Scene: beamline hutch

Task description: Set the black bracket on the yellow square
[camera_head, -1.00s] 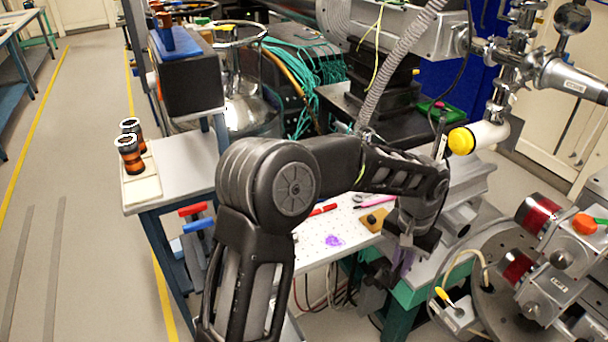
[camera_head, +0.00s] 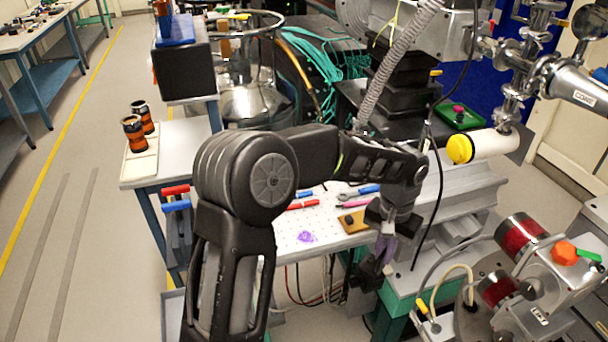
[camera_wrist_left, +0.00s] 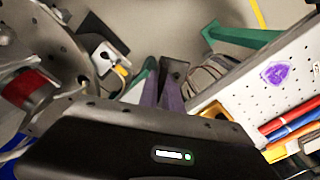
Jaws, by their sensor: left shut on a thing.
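My left gripper (camera_head: 380,258) points down just off the right edge of the white perforated board. Its purple fingers are shut on a dark piece, which looks like the black bracket (camera_head: 366,274). The wrist view shows the bracket (camera_wrist_left: 174,69) at the fingertips (camera_wrist_left: 163,88), above the floor gap beside the board. Much of its shape is hidden by the fingers. A yellow-tan plate (camera_head: 361,226) with a dark knob lies at the board's right end; I cannot tell if it is the yellow square. My right gripper is not in view.
The white board (camera_head: 276,228) carries red, blue and pink tools and a purple patch (camera_head: 305,237). Red-windowed metal equipment (camera_head: 522,235) stands close on the right. A pipe with a yellow cap (camera_head: 460,149) juts out above. Cables hang below the board.

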